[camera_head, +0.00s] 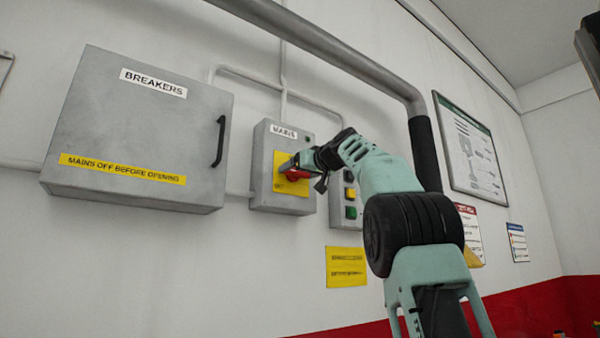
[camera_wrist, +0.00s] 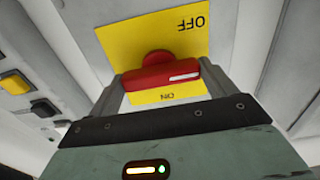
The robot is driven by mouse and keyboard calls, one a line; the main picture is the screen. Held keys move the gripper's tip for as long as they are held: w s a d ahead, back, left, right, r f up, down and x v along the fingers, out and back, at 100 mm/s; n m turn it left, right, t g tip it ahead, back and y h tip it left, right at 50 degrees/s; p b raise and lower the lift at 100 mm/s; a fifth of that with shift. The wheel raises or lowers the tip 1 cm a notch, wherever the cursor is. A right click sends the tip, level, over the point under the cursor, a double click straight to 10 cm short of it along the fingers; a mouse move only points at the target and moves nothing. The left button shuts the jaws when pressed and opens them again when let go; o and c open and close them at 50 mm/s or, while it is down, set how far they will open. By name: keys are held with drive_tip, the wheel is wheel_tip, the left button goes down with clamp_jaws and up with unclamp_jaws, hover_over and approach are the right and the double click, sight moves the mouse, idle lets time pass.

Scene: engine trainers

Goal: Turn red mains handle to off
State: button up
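The red mains handle (camera_head: 297,174) sits on a yellow plate (camera_head: 282,185) on the front of the grey mains box (camera_head: 264,150). In the wrist view the handle (camera_wrist: 160,78) is a red bar lying across the picture, with a white stripe on its right end. The plate's OFF label (camera_wrist: 193,22) and ON label (camera_wrist: 168,97) appear upside down there. The stripe points at neither label. My gripper (camera_wrist: 163,80) has one finger at each end of the bar, with no clear gap showing. In the head view my gripper (camera_head: 303,163) partly hides the handle.
A grey breakers cabinet (camera_head: 140,130) with a black pull hangs left of the mains box. A button box (camera_head: 347,195) is close on the right, partly behind my arm. Conduits and a thick pipe (camera_head: 320,40) run above. A yellow notice (camera_head: 346,267) is below.

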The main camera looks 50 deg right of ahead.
drive_tip(key=o, duration=0.3)
drive_tip(key=shift+s, duration=0.15)
drive_tip(key=b+v, duration=0.5)
drive_tip(key=v, duration=1.2)
drive_tip(key=shift+a+f, duration=0.1)
